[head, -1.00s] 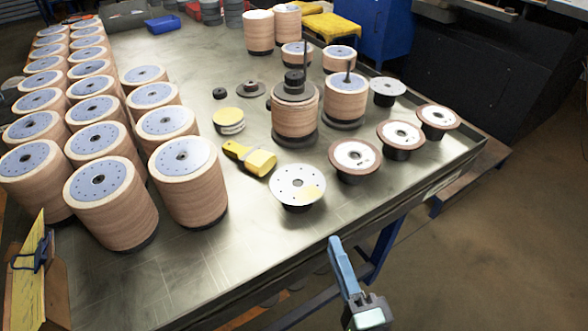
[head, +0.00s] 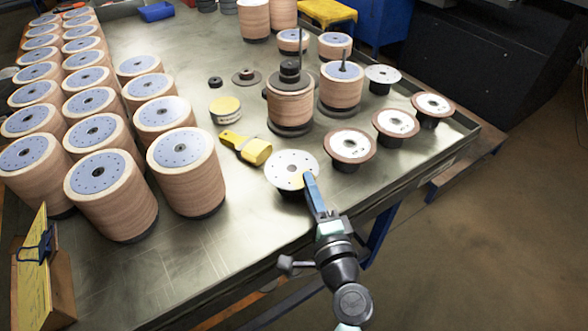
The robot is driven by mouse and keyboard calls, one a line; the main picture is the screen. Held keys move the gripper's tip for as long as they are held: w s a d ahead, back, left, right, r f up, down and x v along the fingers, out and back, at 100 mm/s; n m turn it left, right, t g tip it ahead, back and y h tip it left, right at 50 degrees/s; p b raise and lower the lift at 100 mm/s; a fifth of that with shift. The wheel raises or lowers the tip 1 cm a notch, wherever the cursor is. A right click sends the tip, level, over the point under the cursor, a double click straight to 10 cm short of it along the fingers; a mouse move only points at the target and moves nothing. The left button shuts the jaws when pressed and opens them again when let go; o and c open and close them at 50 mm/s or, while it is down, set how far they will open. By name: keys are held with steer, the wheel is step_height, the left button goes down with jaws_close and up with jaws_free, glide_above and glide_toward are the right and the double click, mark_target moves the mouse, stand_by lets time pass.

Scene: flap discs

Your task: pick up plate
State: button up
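A white round plate (head: 287,168) with small holes and a yellowish patch lies on a dark base near the table's front edge. Similar round plates with brown rims (head: 352,147) stand to its right. A plain white plate (head: 382,75) is farther back. My gripper (head: 309,180) is at the right edge of the nearest white plate, its blue finger overlapping that rim in the picture. Only one finger shows clearly, so its opening is hidden. I cannot tell whether it touches the plate.
Tall stacks of discs (head: 187,178) fill the left of the metal table (head: 215,262). A yellow-handled tool (head: 246,148) lies just left of the nearest plate. More stacks (head: 290,107) stand behind it.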

steer(key=shift+c, duration=0.3)
jaws_close()
stand_by(1.1)
